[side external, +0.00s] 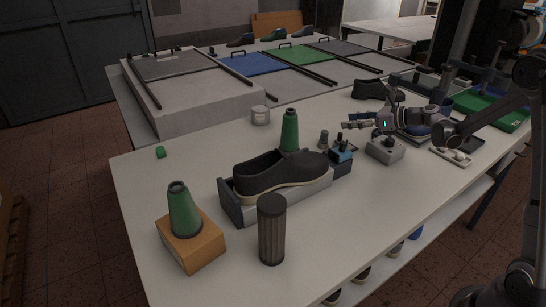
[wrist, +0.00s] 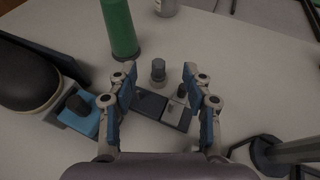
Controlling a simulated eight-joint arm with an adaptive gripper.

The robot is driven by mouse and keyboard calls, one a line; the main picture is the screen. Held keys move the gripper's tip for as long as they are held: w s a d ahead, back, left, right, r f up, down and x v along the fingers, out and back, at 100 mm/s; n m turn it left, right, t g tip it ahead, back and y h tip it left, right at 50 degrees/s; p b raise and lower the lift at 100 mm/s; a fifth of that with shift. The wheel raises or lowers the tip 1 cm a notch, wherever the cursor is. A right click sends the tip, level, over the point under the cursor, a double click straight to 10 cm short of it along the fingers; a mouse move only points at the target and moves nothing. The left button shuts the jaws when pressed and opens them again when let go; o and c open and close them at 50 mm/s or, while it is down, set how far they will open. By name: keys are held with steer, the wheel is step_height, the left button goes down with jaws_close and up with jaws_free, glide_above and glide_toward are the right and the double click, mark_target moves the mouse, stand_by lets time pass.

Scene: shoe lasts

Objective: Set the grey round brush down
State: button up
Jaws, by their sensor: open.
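The grey round brush (wrist: 158,72) stands upright on the white table in the wrist view, seen in the gap beyond my fingertips. It appears as a small grey cylinder in the side external view (side external: 323,141), beside the blue block. My gripper (wrist: 160,72) is open and empty, with one finger at each side of the picture's middle. In the side external view my gripper (side external: 352,121) is up and to the right of the brush, and a gap shows between them.
A green cone (side external: 290,131) stands behind. A grey block (side external: 385,151) is to the right.

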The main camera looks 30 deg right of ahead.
mark_target(327, 132)
steer(key=shift+f+x, duration=0.2)
steer(key=shift+x, duration=0.95)
steer(key=shift+f+x, duration=0.25)
steer(key=shift+x, duration=0.9)
step_height(327, 132, down, 2)
steer(key=shift+s+f, duration=0.2)
steer(key=shift+f, duration=0.05)
steer(key=shift+x, duration=1.1)
steer(key=shift+w+a+f, duration=0.1)
steer(key=shift+w+f, duration=0.15)
steer(key=shift+w, duration=0.15)
jaws_close()
